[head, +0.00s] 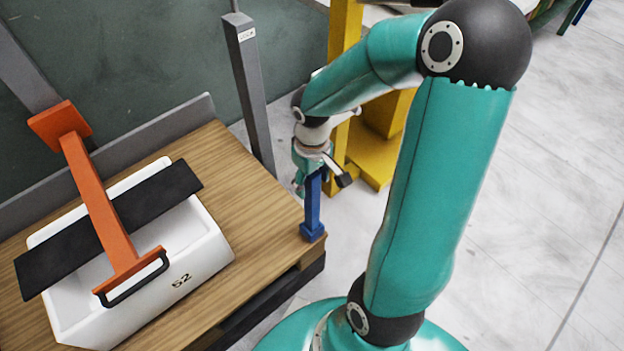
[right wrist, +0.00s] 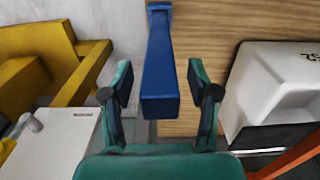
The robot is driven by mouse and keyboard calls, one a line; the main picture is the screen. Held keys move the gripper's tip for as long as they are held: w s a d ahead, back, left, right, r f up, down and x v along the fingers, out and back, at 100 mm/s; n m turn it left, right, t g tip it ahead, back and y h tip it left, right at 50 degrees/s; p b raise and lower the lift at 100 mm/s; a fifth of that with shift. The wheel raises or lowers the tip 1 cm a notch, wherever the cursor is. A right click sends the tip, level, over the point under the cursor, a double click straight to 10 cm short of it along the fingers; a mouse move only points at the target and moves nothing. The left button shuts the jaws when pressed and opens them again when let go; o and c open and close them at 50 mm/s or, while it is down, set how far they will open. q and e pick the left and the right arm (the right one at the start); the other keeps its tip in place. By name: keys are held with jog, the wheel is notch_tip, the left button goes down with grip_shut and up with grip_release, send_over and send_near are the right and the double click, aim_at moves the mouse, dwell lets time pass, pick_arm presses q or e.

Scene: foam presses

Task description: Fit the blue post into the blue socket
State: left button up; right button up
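The blue post (head: 312,205) stands upright at the right corner of the wooden table in the head view. A wider blue block (head: 312,232), which looks like the blue socket, is at its lower end; I cannot tell how deeply the post sits in it. In the right wrist view the post (right wrist: 160,80) runs away from the camera to the wider blue end (right wrist: 159,6). My right gripper (head: 318,172) is at the post's upper end. Its fingers (right wrist: 159,88) are open on either side of the post, with a gap on each side. My left gripper is not in view.
A white bin (head: 205,255) marked 52 stands on the wooden table (head: 240,180), with a dark bar and an orange handled lever (head: 95,195) over it. A grey upright (head: 250,90) rises behind the table. A yellow frame (head: 375,155) stands beyond my right gripper. Floor at right is clear.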

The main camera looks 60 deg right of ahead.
notch_tip(320, 180, up, 12)
dwell(0.6)
dwell(0.5)
